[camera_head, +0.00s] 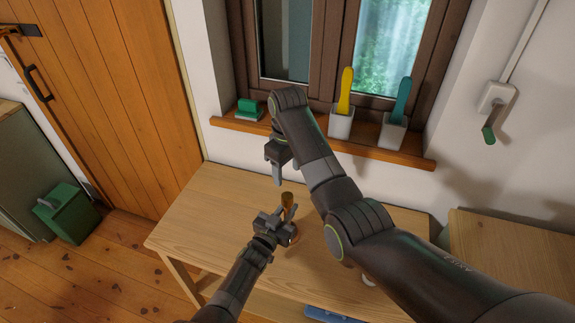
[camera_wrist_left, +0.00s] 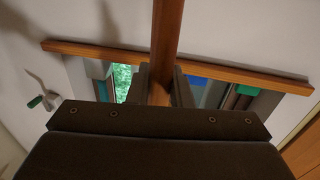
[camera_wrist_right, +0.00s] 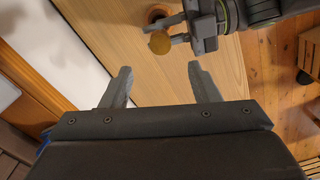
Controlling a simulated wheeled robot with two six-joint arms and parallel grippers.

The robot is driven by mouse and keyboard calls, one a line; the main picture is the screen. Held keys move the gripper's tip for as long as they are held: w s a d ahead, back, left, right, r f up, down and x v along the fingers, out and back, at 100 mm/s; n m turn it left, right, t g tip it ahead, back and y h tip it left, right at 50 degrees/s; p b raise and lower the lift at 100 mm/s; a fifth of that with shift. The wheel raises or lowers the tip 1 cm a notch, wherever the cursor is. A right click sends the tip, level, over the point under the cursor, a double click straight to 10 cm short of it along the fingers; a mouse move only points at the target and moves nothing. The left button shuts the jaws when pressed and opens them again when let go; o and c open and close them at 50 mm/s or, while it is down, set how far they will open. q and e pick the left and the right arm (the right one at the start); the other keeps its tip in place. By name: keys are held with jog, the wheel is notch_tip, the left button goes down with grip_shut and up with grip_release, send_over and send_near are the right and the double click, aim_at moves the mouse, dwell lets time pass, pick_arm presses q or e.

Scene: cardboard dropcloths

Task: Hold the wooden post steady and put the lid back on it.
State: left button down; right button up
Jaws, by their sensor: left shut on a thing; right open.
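The wooden post (camera_head: 287,200) stands near the middle of the table, looking upright. My left gripper (camera_head: 284,215) is shut on it; the post also shows between its fingers in the left wrist view (camera_wrist_left: 167,40). The post's round top shows in the right wrist view (camera_wrist_right: 160,43), with a reddish round base beside it. My right gripper (camera_head: 278,178) is open and empty, pointing down above and behind the post. A pale round thing (camera_head: 368,280) lies at the table's right, partly hidden by my right arm; I cannot tell whether it is the lid.
The wooden table (camera_head: 205,215) is clear left of the post. The windowsill (camera_head: 300,137) behind carries a green block (camera_head: 249,108) and pots with yellow (camera_head: 345,95) and teal (camera_head: 401,100) tools. A green box (camera_head: 67,212) stands on the floor.

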jog(key=shift+r, duration=0.6)
pick_arm(q)
jog(key=c, duration=1.2)
grip_release()
jog(key=shift+c, duration=0.2)
jog(key=shift+s+a+p, duration=0.35)
jog(key=shift+s+p, duration=0.05)
jog(key=shift+s, duration=0.15)
jog(key=p+v, duration=0.3)
jog(key=v, duration=1.3)
pick_arm(e)
jog(key=shift+r, duration=2)
